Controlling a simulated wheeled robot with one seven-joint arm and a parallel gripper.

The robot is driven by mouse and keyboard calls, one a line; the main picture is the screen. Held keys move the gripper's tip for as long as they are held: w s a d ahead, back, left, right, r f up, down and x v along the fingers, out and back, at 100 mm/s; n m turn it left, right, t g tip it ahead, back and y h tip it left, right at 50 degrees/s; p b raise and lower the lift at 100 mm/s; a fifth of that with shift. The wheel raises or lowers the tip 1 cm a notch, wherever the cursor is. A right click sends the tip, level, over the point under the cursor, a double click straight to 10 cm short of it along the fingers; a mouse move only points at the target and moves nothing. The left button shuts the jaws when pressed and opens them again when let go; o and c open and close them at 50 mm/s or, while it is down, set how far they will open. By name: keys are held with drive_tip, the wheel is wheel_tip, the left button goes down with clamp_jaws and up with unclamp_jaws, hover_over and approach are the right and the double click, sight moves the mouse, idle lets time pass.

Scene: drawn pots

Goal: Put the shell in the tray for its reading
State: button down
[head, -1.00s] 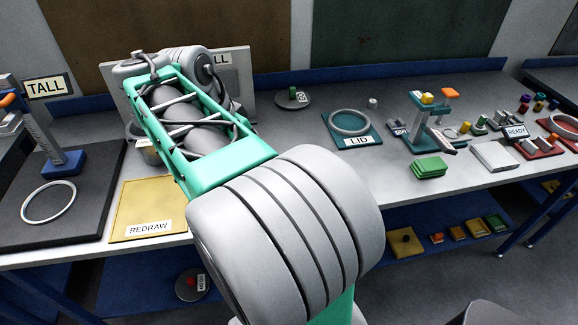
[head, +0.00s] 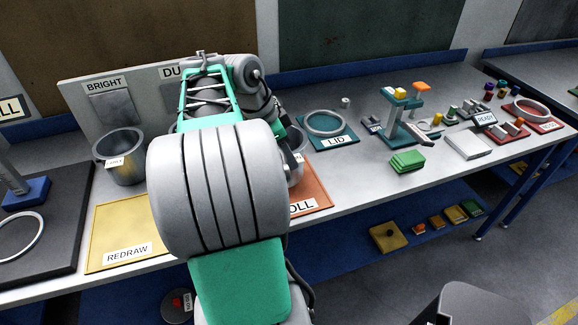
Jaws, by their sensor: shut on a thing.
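A grey metal pot, the shell (head: 297,168), shows only in part past my arm, above or on the orange tray (head: 318,200) whose label ends in "OLL". I cannot tell whether its base touches the tray. My gripper (head: 288,152) is mostly hidden by my arm; a dark part of it lies against the shell, and it is shut on the shell. A yellow tray (head: 112,222) marked REDRAW is empty where it shows, left of my arm. Another metal pot (head: 122,168) with a white label stands behind the yellow tray.
A board (head: 75,92) with BRIGHT and partly hidden DULL plates stands at the back. A dark pad (head: 62,245) with a ring and gauge lies left. A teal LID mat (head: 345,143) with a ring, green blocks (head: 407,162) and a teal stand (head: 400,112) sit right.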

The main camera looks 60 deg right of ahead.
drive_tip(key=x, duration=0.4)
drive_tip(key=shift+w+a+f, duration=0.2)
drive_tip(key=shift+w, duration=0.15)
drive_tip(key=c, duration=0.8)
unclamp_jaws()
drive_tip(key=shift+r, duration=0.1)
